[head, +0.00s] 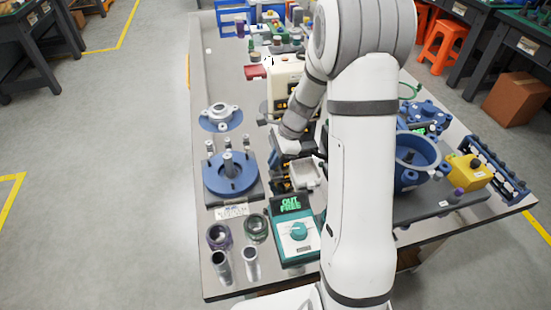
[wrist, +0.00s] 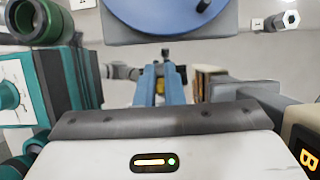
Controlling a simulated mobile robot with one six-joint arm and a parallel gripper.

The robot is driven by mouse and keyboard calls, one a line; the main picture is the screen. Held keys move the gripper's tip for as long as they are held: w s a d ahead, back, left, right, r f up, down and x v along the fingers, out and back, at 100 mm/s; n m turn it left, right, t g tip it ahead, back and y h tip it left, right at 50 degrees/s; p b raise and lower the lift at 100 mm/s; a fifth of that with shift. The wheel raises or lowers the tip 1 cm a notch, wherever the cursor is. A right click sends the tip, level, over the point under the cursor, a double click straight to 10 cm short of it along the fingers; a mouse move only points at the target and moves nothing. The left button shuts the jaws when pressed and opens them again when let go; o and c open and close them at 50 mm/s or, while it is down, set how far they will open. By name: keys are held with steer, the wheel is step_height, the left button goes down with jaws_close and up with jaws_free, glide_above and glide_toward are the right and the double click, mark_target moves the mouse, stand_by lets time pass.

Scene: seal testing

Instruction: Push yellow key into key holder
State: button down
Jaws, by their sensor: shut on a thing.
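My gripper (wrist: 162,84) shows in the wrist view as two blue fingers close together, pointing away from the camera. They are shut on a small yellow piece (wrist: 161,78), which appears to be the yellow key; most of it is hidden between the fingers. In the head view my wrist is low over the middle of the bench, and the fingertips are hard to make out there. I cannot pick out the key holder with certainty in either view. A small grey fitting lies just beyond the fingertips in the wrist view, too small to identify.
A blue round fixture (head: 230,178) stands left of my wrist. A teal control box (head: 298,237) with a green display stands in front. A beige device (head: 284,82) stands behind. A yellow box (head: 469,172) and blue housing (head: 416,163) are at right.

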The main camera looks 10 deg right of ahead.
steer(key=shift+f, duration=0.4)
stand_by(0.6)
steer(key=c, duration=1.5)
jaws_free()
steer(key=shift+o, duration=0.2)
step_height(320, 180, up, 5)
steer(key=p, duration=0.4)
